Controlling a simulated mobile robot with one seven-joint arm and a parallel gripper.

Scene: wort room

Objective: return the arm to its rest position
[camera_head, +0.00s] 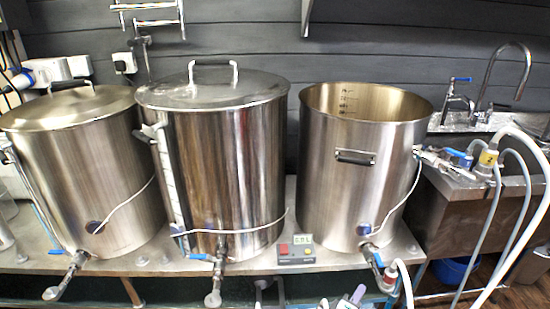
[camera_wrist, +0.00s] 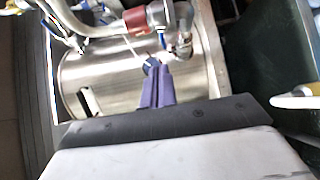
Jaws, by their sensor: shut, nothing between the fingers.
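My gripper shows in the wrist view (camera_wrist: 158,70) as two purple fingers lying side by side, shut and empty. Beyond its tips is a steel pot (camera_wrist: 95,75) with a valve and pipe fittings; I cannot tell how far apart they are. In the head view a small purple and white part at the bottom edge, right of centre, seems to be the top of my gripper (camera_head: 355,296). It is low in front of the bench, and most of my arm is out of frame.
Two lidded steel pots (camera_head: 80,170) (camera_head: 228,170) and an open one (camera_head: 335,200) stand on a steel bench (camera_head: 150,262). Their taps jut forward. A small control box (camera_head: 295,250) sits between two pots. White hoses (camera_head: 515,235) hang at right by the sink (camera_head: 465,170).

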